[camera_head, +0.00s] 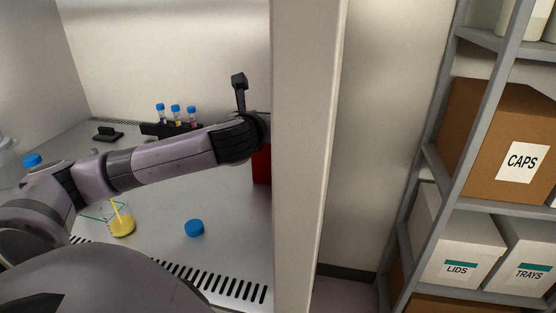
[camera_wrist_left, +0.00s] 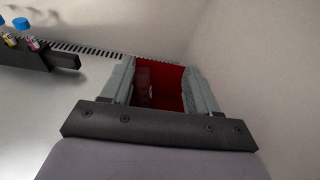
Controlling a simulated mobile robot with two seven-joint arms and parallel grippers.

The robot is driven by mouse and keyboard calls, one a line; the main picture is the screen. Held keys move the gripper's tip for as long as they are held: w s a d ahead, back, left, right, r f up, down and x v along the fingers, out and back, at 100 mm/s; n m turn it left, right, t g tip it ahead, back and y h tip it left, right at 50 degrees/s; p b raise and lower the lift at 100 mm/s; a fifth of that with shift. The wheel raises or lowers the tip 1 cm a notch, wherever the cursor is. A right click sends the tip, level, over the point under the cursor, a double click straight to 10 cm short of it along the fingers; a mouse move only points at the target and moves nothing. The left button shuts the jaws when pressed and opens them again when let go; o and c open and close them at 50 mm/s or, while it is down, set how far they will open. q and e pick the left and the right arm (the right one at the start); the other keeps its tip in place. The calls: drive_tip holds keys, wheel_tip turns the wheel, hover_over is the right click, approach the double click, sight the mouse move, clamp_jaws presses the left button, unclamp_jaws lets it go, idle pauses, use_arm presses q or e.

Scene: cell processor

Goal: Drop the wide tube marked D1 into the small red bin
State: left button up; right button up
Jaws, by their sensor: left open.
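The small red bin (camera_head: 261,167) stands by the white post in the head view, mostly hidden by my left arm and the post. In the left wrist view the red bin (camera_wrist_left: 174,83) lies straight past my left gripper (camera_wrist_left: 158,72), whose two grey fingers are apart over its opening. A dark reddish shape (camera_wrist_left: 143,80) with a pale spot shows inside the bin; I cannot tell if it is the wide tube D1. No D1 marking is readable. In the head view my left gripper's fingers are hidden. My right gripper is not in view.
A black rack (camera_head: 152,128) holds blue-capped tubes, seen also in the left wrist view (camera_wrist_left: 30,55). A loose blue cap (camera_head: 194,228) and a flask with yellow liquid (camera_head: 122,227) are on the worktop. The white post (camera_head: 308,150) and wall stand close right of the bin.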

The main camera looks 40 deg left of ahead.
use_arm(q)
drive_tip(key=shift+v, duration=1.5)
